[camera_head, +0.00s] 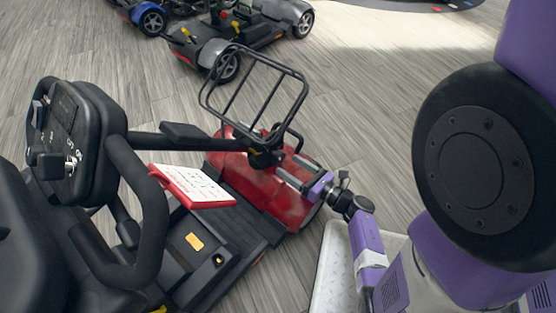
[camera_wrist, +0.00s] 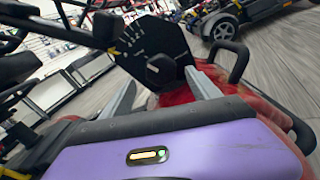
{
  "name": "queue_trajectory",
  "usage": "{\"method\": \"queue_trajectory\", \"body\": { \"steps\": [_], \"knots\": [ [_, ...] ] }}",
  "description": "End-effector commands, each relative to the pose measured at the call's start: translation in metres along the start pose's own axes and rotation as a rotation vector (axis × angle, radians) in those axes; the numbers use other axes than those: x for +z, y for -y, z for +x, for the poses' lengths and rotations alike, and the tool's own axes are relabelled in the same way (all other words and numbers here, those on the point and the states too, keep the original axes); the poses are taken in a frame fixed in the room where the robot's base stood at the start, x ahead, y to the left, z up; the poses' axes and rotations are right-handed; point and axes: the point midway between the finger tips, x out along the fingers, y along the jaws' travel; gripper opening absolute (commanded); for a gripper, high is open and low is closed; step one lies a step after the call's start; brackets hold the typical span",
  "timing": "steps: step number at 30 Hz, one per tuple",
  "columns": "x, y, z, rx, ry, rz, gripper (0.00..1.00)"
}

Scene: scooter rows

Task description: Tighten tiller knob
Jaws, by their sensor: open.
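The tiller knob (camera_wrist: 161,71) is a small black knob on a black plate with pale tick marks and a yellow arrow. In the head view, the black joint (camera_head: 265,154) at the tiller's lower end, below the wire basket, shows a yellow mark; the knob itself is too small to make out there. My gripper (camera_head: 287,169) is open, its two grey fingers pointing at this joint from the right. In the wrist view, the fingers (camera_wrist: 160,84) stand left and right of the knob with a gap on both sides. I cannot tell whether the tips reach past it.
The scooter's red front body (camera_head: 285,208) lies under my gripper. The black wire basket (camera_head: 255,88) rises just above it. A red-edged card (camera_head: 195,186) hangs by the tiller. A white textured tray (camera_head: 331,262) is below my arm. Other scooters (camera_head: 240,35) stand behind, with open floor between.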

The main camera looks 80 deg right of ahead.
Motion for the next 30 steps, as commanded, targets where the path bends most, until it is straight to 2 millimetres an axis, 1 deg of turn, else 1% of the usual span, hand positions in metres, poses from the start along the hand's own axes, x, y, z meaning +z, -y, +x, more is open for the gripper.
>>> {"method": "queue_trajectory", "body": {
  "steps": [1,3,9,13,21,22,23,24,26,30],
  "knots": [
    [-0.001,0.001,0.009,0.000,0.002,-0.002,0.71],
    [-0.001,0.001,0.020,0.000,0.002,-0.001,0.71],
    [0.000,0.002,0.044,-0.002,0.002,0.001,0.71],
    [0.000,0.001,0.052,-0.001,0.001,0.002,0.71],
    [0.000,0.001,0.053,-0.002,0.001,0.002,0.71],
    [0.000,0.001,0.053,-0.002,0.001,0.002,0.67],
    [0.000,0.001,0.053,-0.002,0.001,0.002,0.61],
    [0.000,0.001,0.053,-0.002,0.001,0.002,0.53],
    [0.000,0.001,0.053,-0.002,0.001,0.003,0.41],
    [0.000,0.001,0.053,-0.002,0.001,0.003,0.14]
  ]
}}
